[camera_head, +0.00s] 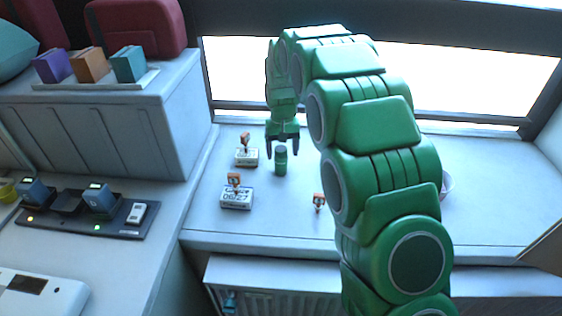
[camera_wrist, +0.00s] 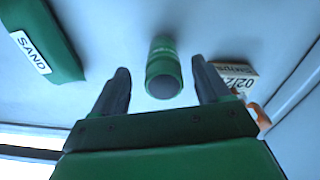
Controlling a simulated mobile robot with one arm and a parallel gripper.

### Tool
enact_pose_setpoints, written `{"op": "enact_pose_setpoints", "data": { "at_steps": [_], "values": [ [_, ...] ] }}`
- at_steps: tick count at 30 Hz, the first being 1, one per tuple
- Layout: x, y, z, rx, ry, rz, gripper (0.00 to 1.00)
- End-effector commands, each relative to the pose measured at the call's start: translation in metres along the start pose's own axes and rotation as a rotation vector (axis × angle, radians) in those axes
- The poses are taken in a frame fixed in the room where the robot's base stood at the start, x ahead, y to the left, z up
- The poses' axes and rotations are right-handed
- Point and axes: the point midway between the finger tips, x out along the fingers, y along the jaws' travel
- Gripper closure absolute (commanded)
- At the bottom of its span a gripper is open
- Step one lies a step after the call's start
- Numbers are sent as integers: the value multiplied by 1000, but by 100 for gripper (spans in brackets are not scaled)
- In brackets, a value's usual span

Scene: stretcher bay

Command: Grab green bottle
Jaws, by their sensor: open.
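The green bottle (camera_head: 281,160) has a dark cap and stands upright on the white counter below the window. In the wrist view the bottle (camera_wrist: 163,62) shows from its capped end, between and beyond my two finger tips. My gripper (camera_head: 282,151) points down over the bottle with its fingers spread. In the wrist view the gripper (camera_wrist: 160,75) is open and nothing is held between the fingers. I cannot tell whether the fingertips reach down beside the cap.
Small labelled boxes with orange-topped items (camera_head: 237,198) (camera_head: 246,157) stand left of the bottle. An orange item (camera_head: 318,202) stands to the right. A green SAND-labelled object (camera_wrist: 40,40) lies nearby. Purple, orange and teal blocks (camera_head: 128,64) sit on the left cabinet.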

Motion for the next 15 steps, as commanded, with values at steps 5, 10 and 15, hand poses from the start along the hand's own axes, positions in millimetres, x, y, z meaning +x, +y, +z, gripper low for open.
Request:
{"op": "enact_pose_setpoints", "data": {
  "at_steps": [5, 10, 15],
  "values": [
    [15, -2, -3, 0, -2, 0, 24],
    [38, -3, -6, 0, -2, 0, 24],
    [50, -3, -6, 0, -1, 0, 24]
  ]
}}
